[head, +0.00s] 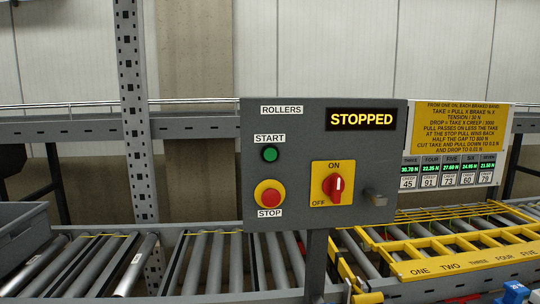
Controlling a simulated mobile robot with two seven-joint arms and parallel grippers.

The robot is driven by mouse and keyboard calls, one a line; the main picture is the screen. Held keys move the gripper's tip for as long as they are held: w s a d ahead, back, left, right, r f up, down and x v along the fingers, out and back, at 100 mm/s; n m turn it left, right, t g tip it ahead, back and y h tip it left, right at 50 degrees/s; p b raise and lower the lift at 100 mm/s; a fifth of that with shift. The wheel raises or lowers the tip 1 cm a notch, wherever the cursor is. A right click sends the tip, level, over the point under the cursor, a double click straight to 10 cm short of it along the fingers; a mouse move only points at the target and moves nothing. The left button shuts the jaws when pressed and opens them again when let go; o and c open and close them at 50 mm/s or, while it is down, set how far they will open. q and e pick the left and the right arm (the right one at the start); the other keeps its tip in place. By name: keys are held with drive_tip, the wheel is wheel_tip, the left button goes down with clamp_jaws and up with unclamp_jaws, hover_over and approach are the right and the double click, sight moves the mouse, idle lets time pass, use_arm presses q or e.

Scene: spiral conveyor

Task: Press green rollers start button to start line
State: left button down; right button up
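The grey control panel (225,160) stands upright on a post in the middle of the head view, labelled ROLLERS. The green start button (270,154) is at its upper left, under the START label (270,139). The red stop button (268,193) on a yellow ring sits below it, above the STOP label. A display (361,119) reads STOPPED. A red rotary switch (338,187) on a yellow plate has ON above and OFF at lower left; its handle stands roughly upright. Neither gripper shows in this view, and nothing covers the green button.
Roller conveyor sections (90,262) run behind and beside the panel. A yellow frame (470,250) marked ONE, TWO, THREE, FOUR, FIVE lies at right. A yellow instruction sign (465,128) hangs above small readouts. A grey bin (22,235) is at left. A grey latch (376,197) juts from the panel's right.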

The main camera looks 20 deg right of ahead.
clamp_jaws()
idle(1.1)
